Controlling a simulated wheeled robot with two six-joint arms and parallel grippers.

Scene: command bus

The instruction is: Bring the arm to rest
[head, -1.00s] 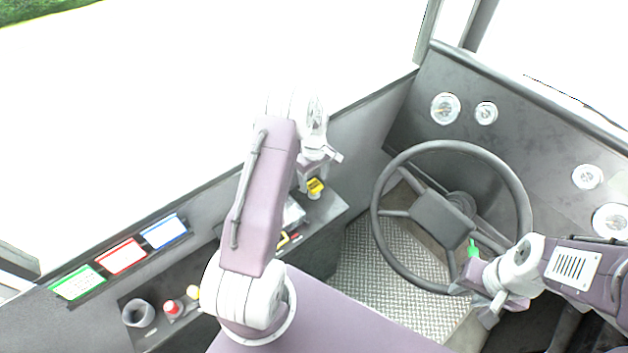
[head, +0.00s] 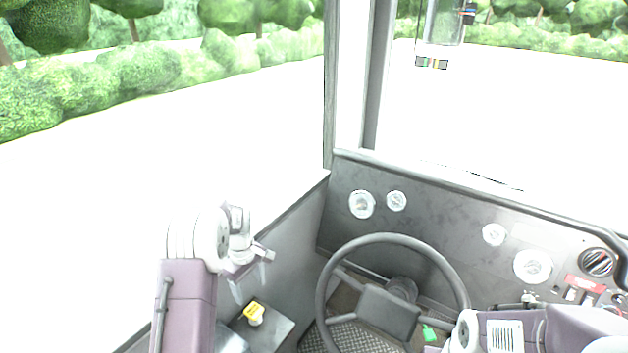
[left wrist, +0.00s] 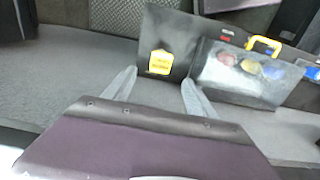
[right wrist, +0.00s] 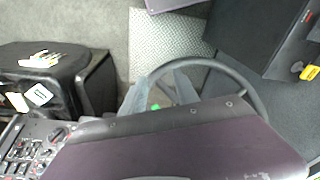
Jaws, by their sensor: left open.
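My left arm comes up from the bottom left in the head view. Its gripper (head: 252,268) hangs in the air by the side wall, above a small yellow-tagged item on the ledge. In the left wrist view the two grey fingers (left wrist: 158,88) are apart, with nothing between them. My right gripper is mostly cut off or hidden at the bottom right of the head view, near the steering wheel (head: 390,312). In the right wrist view its fingers (right wrist: 160,88) are apart in front of the wheel rim (right wrist: 240,78). A small green item (right wrist: 155,107) shows between them, beyond the fingers.
The dashboard with gauges (head: 361,204) runs across the back. A yellow label (left wrist: 160,62) and a clear-fronted box (left wrist: 235,75) show in the left wrist view. A black box (right wrist: 50,75) and a button panel (right wrist: 32,148) lie at the left in the right wrist view.

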